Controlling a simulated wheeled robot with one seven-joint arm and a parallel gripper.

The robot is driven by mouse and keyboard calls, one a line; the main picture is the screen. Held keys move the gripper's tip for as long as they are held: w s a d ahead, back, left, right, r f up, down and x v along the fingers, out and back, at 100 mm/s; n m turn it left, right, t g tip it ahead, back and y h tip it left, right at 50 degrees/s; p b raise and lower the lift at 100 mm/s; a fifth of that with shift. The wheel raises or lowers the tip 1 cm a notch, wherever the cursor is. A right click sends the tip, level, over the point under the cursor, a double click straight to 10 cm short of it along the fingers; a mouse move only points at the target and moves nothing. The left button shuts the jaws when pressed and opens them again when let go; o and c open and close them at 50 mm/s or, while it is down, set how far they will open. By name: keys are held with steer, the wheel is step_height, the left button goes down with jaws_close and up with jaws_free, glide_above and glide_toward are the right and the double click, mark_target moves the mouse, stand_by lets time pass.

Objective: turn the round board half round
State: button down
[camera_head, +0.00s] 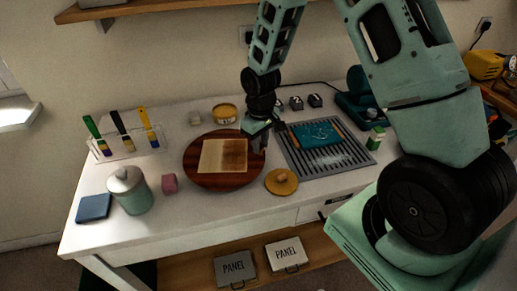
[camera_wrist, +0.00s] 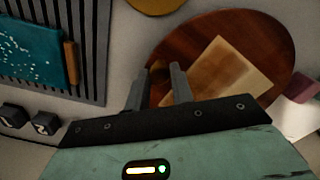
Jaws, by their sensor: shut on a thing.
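The round board (camera_head: 225,181) is dark reddish-brown wood and lies flat on the white table, left of centre. A square panel (camera_head: 222,156), pale on its left and browner on its right, lies on it. In the wrist view the board (camera_wrist: 208,27) and the panel (camera_wrist: 222,76) show beyond my fingers. My gripper (camera_head: 258,147) is down at the board's right edge. In the wrist view my gripper's fingers (camera_wrist: 166,72) are a little apart, with a small brown part of the board between them. The fingers hide much of this part.
A round tan lid with a knob (camera_head: 281,181) lies close to the board's front right. A grey ribbed rack (camera_head: 330,160) with a teal panel stands to the right. A lidded jar (camera_head: 131,190), a pink block (camera_head: 170,183) and a yellow tin (camera_head: 225,113) are also near.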

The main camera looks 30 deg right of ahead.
steer(key=w+n, duration=0.2)
steer(key=w+d+n+p, duration=0.1)
steer(key=w+n, duration=0.5)
steer(key=shift+d+p, duration=0.25)
steer(key=shift+p, duration=0.05)
steer(key=w+a+n, duration=0.1)
steer(key=w+n, duration=0.1)
steer(key=w+a+n, duration=0.1)
steer(key=w+n, duration=0.1)
steer(key=n, duration=0.1)
steer(key=w+a+n, duration=0.2)
steer(key=n, duration=0.1)
steer(key=shift+w, duration=0.3)
steer(key=a+n, duration=0.1)
steer(key=w+n, duration=0.1)
steer(key=shift+w+a+n, duration=0.1)
steer(key=shift+a+n, duration=0.25)
steer(key=shift+n, duration=0.05)
steer(key=shift+w+a+n, duration=0.2)
steer(key=shift+a+n, duration=0.25)
steer(key=shift+n, duration=0.05)
steer(key=shift+w+a+n, duration=0.15)
steer(key=shift+a+n, duration=0.3)
steer(key=shift+n, duration=0.05)
steer(key=c, duration=1.2)
jaws_free()
